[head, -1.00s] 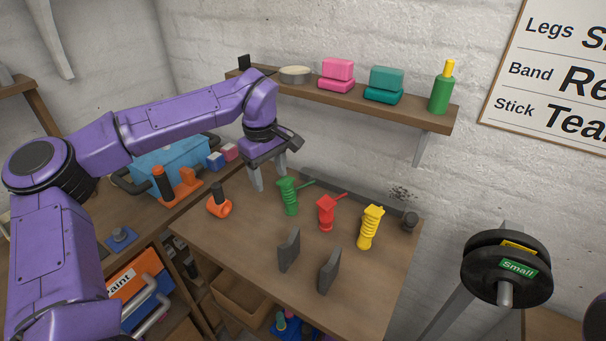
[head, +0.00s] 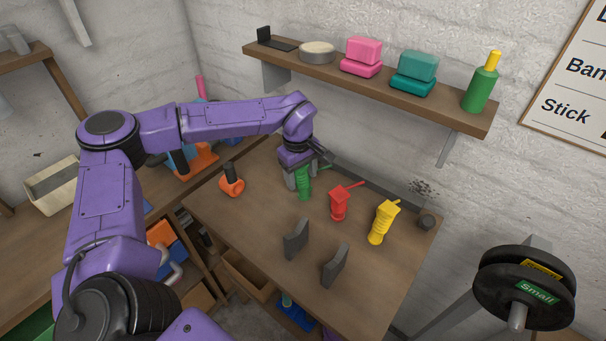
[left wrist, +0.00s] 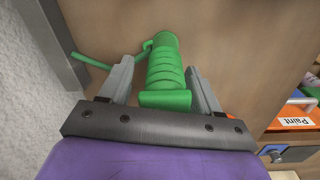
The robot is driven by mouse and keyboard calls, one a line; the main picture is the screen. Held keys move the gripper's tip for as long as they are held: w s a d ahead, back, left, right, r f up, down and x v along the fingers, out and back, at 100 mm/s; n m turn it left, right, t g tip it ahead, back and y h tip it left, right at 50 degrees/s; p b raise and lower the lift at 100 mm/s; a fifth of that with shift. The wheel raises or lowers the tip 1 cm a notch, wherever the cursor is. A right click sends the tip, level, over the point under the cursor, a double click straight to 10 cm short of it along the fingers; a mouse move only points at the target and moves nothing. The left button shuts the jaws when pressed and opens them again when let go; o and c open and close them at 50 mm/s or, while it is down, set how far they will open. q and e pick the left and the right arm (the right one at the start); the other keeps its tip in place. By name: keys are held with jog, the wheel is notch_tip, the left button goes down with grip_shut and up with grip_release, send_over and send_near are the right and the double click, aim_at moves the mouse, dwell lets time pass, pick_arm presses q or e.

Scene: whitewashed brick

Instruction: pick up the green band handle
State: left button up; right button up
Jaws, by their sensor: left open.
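The green band handle (head: 304,184) stands upright on the wooden workbench, with a ribbed grip and a thin green strip sticking out. My left gripper (head: 296,181) is down at it, open. In the left wrist view the fingers of my left gripper (left wrist: 161,70) lie on either side of the green handle (left wrist: 165,72), with the handle between them. Contact cannot be told. A red handle (head: 339,204) and a yellow handle (head: 382,222) stand to its right. My right gripper is not in view.
Two dark grey upright plates (head: 296,239) stand at the bench's front, and an orange item with a black grip (head: 231,182) at left. A shelf (head: 380,84) with pink and teal blocks hangs above. Weight plates (head: 524,282) stand at right. The bench's middle front is partly clear.

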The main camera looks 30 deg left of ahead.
pick_arm(q)
jog(key=shift+s+r, duration=0.15)
jog(key=shift+s, duration=0.15)
grip_shut()
jog(key=shift+w+r, duration=0.15)
jog(key=shift+r, duration=0.05)
notch_tip(320, 180, up, 2)
jog(key=shift+r+b, duration=0.25)
jog(key=shift+b, duration=0.05)
jog(key=s+d+r+b, duration=0.3)
jog(key=s+d+r, duration=0.1)
jog(key=s+r, duration=0.6)
jog(key=s, duration=0.3)
jog(key=shift+s+b, duration=0.25)
jog(key=shift+b, duration=0.15)
